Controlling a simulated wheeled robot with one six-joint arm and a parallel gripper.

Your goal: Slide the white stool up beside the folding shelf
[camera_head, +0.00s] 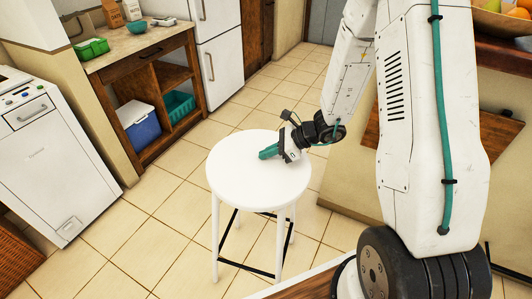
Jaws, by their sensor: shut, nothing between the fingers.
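The white stool (240,175) stands upright on the tiled floor in the middle of the head view. It has a round white seat, white legs and dark crossbars. My gripper (266,153), with teal fingers, is shut and empty over the far right part of the seat. I cannot tell whether the fingers touch the seat. A brown wooden shelf unit (111,101) with open compartments stands at the back left, apart from the stool. I cannot tell if it is the folding shelf. A wooden panel (372,130) on the counter side at right is partly hidden by my arm.
The shelf unit holds a blue cooler (140,130) and a teal basket (178,108). A white appliance (50,150) stands at the left and a white fridge (232,55) at the back. The floor (165,205) left of the stool is clear. A wooden edge (310,282) lies at the bottom front.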

